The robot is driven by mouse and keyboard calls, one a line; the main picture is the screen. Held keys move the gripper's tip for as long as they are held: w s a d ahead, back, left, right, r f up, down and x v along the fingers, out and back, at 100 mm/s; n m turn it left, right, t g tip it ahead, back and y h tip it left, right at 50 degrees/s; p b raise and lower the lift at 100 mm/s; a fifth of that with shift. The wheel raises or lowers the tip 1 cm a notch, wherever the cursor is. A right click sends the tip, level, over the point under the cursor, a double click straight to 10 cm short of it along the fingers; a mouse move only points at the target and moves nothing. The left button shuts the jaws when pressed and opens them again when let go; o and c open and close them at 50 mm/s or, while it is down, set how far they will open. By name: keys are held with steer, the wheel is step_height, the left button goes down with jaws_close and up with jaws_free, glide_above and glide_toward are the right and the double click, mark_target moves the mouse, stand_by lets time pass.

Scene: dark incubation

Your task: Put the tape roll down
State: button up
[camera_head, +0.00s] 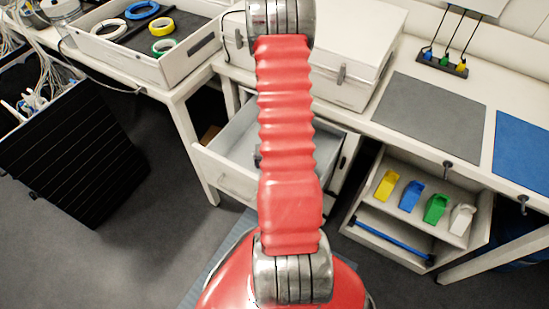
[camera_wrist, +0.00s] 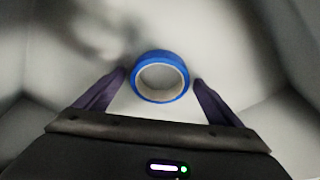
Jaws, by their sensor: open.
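A blue tape roll (camera_wrist: 160,99) with a pale inner core lies flat on a light surface in the wrist view. My gripper (camera_wrist: 160,77) is open, with one dark finger on each side of the roll. Small gaps show between the fingertips and the roll. Pale walls surround the surface, as in a box or drawer. My gripper is not visible in the head view, so I cannot tell there which container it is over.
In the head view, a white tray (camera_head: 190,68) at top left holds several tape rolls. A pale drawer (camera_head: 222,178) stands open below the bench, partly hidden by my red arm. A white case (camera_head: 345,90), grey mat (camera_head: 430,115) and blue mat (camera_head: 522,142) are on the bench.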

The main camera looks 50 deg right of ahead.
steer(key=v, duration=1.2)
stand_by(0.3)
stand_by(0.7)
steer(key=w+a+r+n+t, duration=0.15)
steer(key=w+a+r, duration=0.25)
steer(key=a+r, duration=0.5)
steer(key=w+a+r+n+t, duration=0.1)
steer(key=w+a+r+n, duration=0.25)
steer(key=a+r, duration=0.5)
steer(key=s+a+r+n+y, duration=0.1)
steer(key=s+a+r+n, duration=0.1)
steer(key=a+r, duration=0.5)
steer(key=s+a+r+n+t+y, duration=0.1)
steer(key=s+a+r+n, duration=0.2)
steer(key=s+a+r, duration=0.2)
steer(key=a+r, duration=0.3)
steer(key=a, duration=0.1)
